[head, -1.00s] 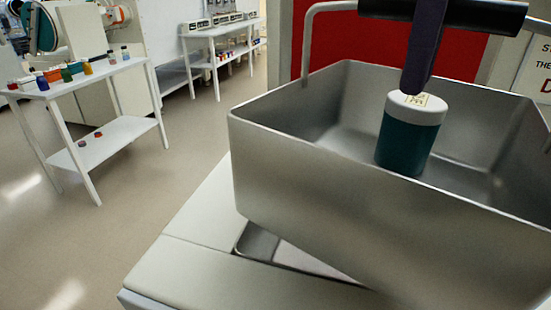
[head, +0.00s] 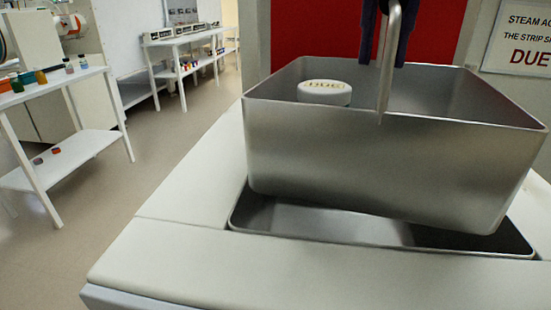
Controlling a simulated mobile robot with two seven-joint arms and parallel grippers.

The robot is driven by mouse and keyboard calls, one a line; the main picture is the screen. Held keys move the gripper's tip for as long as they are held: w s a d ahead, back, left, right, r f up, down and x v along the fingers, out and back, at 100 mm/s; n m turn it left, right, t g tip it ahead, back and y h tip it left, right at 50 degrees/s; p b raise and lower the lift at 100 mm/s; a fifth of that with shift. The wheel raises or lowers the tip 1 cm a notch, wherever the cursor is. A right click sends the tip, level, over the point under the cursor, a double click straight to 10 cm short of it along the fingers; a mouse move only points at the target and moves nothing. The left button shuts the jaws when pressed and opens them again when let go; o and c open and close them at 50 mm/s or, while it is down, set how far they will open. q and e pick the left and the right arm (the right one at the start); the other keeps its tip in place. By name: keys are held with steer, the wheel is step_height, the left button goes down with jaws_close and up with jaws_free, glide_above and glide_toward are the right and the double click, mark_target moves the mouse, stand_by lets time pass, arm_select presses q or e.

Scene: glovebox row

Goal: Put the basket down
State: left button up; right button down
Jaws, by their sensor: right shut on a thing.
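The basket (head: 375,168) is a grey metal box with a tall handle (head: 386,85). It hangs over a rectangular recess (head: 320,222) in a white top, slightly tilted in the view. Its underside hides much of the recess, and I cannot tell whether it touches the rim. A jar with a white lid (head: 325,92) stands inside, its lower part hidden by the basket's near wall. My right gripper (head: 386,60) is shut on the handle at the top edge, its dark fingers on either side. My left gripper is not in view.
The white top (head: 165,262) is bare in front of and left of the recess. A red panel (head: 330,38) and a sign (head: 517,38) stand behind. White tables (head: 65,80) with small bottles stand at the left, with open floor (head: 165,150) between.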

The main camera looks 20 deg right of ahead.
step_height(320, 180, down, 21)
steer(key=n+b, duration=0.2)
steer(key=shift+d+b, duration=0.3)
steer(key=shift+b, duration=0.1)
steer(key=shift+w, duration=0.1)
steer(key=c, duration=0.7)
jaws_free()
step_height(320, 180, up, 12)
steer(key=shift+r+p, duration=0.1)
steer(key=shift+p, duration=0.3)
